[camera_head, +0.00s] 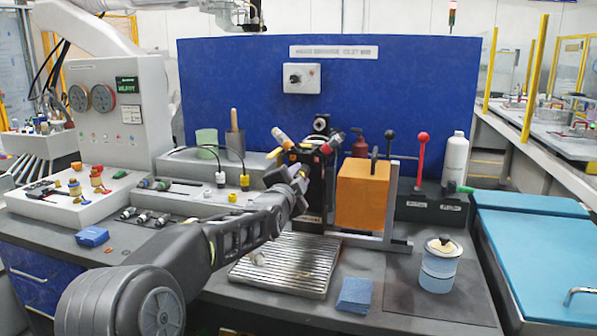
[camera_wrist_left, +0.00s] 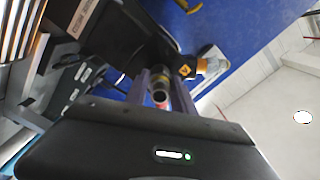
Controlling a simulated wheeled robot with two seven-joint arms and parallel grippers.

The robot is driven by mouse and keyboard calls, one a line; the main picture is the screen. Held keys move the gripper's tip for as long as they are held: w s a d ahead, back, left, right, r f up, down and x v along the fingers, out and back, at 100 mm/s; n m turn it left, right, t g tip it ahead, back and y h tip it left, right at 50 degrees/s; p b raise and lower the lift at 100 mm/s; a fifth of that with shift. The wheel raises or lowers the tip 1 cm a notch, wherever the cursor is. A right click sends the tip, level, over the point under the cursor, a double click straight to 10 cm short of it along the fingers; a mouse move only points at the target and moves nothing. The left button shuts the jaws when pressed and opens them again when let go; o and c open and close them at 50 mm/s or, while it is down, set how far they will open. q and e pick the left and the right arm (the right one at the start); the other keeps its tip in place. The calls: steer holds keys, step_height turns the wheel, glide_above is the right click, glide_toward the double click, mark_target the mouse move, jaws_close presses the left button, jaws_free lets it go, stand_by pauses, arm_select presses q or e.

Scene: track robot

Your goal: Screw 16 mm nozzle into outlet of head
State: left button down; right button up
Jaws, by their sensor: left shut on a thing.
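My left gripper (camera_head: 298,178) is up against the front of the black dispensing head (camera_head: 318,185), which stands upright behind the steel drip grate. In the left wrist view its two fingers (camera_wrist_left: 160,88) are shut on a small dark cylinder, the nozzle (camera_wrist_left: 159,96), with its round open end toward the camera. The head also shows beyond the fingers in the left wrist view, with an orange-and-white part (camera_wrist_left: 207,64) beside them. The outlet is hidden by the gripper and nozzle, so I cannot tell how the nozzle meets it. My right gripper is not in view.
An orange block (camera_head: 361,196) stands close right of the head. Several nozzle-like fittings (camera_head: 146,215) lie left.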

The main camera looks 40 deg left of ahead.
arm_select(q)
steer(key=m+p, duration=0.1)
steer(key=m, duration=0.3)
steer(key=shift+r, duration=0.1)
steer(key=shift+f+m+p, duration=0.2)
steer(key=shift+m+p, duration=0.15)
steer(key=shift+m, duration=0.75)
steer(key=shift+d, duration=0.1)
steer(key=c, duration=0.9)
jaws_free()
steer(key=v, duration=0.7)
steer(key=shift+s, duration=0.35)
steer(key=shift+d+p, duration=0.1)
steer(key=shift+p, duration=0.2)
